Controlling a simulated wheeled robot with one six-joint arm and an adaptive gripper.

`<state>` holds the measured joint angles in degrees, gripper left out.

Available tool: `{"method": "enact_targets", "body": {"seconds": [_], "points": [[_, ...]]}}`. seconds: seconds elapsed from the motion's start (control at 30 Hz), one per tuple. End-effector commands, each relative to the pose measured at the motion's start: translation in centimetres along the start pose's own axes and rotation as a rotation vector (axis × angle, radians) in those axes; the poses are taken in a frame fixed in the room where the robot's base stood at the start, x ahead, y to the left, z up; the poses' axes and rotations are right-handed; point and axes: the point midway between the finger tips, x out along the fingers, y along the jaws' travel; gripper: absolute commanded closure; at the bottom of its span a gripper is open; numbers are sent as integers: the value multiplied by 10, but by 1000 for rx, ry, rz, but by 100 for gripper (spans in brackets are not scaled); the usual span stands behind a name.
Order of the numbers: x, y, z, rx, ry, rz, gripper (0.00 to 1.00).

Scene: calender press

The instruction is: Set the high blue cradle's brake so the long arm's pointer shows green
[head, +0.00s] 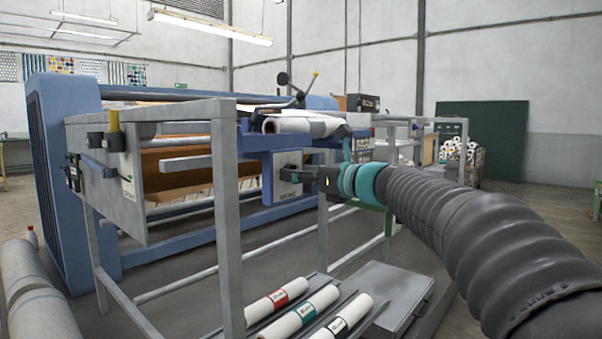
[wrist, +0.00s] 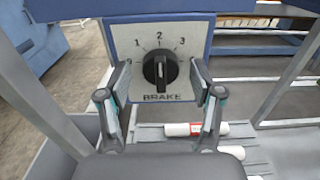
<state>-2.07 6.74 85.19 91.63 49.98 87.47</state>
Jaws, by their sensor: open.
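The brake knob (wrist: 160,70) is black and round with a white mark, on a pale plate (wrist: 125,35) numbered 1, 2, 3 and lettered BRAKE. Its mark points up, near 2. My gripper (wrist: 161,78) is open, one finger on each side of the knob; I cannot tell whether they touch it. In the head view my gripper (head: 304,176) is at the brake box (head: 284,172), hiding the knob there. The box hangs below the blue cradle (head: 256,140), which bears a white roll (head: 287,125). I cannot make out the long arm's pointer or its colour.
A grey frame post (head: 226,220) stands left of the brake box. A grey panel (head: 128,195) with a yellow-topped part is farther left. Several labelled rolls (head: 312,309) lie on a low rack below. A large blue machine (head: 62,180) stands behind.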

Motion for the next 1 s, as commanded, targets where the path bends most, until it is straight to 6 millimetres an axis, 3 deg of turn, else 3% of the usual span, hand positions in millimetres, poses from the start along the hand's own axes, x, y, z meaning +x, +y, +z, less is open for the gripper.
{"method": "enact_targets", "body": {"seconds": [0.23, 0.47, 0.77, 1.0], "points": [[1, 0, 0, 0, 0, 0, 35], [0, 0, 0, 0, 0, 1, 92], [0, 0, -1, -24, 0, 0, 94], [1, 1, -3, -144, -1, 2, 94]]}}
